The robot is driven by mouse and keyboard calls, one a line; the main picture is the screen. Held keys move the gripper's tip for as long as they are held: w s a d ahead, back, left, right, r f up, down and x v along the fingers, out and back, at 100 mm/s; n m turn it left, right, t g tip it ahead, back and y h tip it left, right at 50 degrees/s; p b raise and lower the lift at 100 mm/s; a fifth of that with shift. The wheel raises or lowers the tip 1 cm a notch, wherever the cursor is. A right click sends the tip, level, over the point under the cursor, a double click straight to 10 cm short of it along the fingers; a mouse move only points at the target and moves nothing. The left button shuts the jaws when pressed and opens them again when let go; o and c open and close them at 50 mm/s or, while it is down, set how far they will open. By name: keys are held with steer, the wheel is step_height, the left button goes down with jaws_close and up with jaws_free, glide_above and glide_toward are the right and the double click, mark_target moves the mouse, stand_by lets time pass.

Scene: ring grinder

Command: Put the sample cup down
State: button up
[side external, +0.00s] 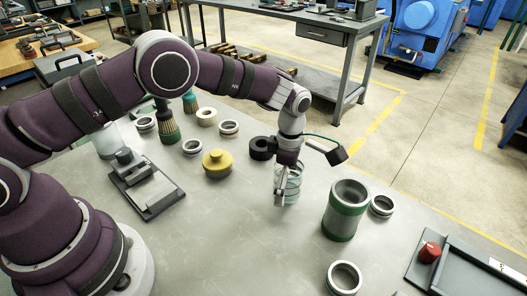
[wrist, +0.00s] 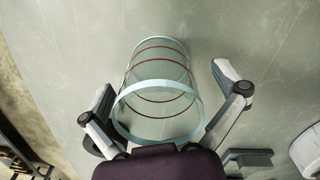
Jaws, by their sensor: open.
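The sample cup looks to be the clear glass cup (side external: 294,184) with thin rings around it, near the middle of the grey table in the side view. It appears to stand upright on the table. In the wrist view the cup (wrist: 160,75) shows its pale rim towards me and dark red lines around its wall. My gripper (side external: 281,196) is pointing down at the cup. In the wrist view my gripper (wrist: 160,80) is open, with one finger on each side of the cup and visible gaps between fingers and glass. The cup's contact with the table is partly hidden by a finger.
A green-and-grey cylinder (side external: 343,214) stands right of the cup, with metal rings (side external: 382,206) nearby. A dark tray (side external: 455,277) lies at right.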

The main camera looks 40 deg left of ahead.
steer(key=s+a+r+m+t, duration=0.1)
steer(key=a+r+m, duration=0.1)
steer(key=r, duration=0.7)
steer(key=s+a+r+m, duration=0.1)
steer(key=r+m, duration=0.2)
steer(key=r, duration=0.6)
steer(key=s+a+r+m+t, duration=0.1)
steer(key=s+a+m+t, duration=0.1)
steer(key=s+m, duration=0.5)
steer(key=s+a+r+m+t, duration=0.1)
steer(key=s+a+m+t, duration=0.1)
steer(key=s+a+m, duration=0.3)
steer(key=s+m, duration=0.3)
steer(key=m, duration=0.2)
steer(key=shift+s+t, duration=0.2)
steer(key=shift+t, duration=0.1)
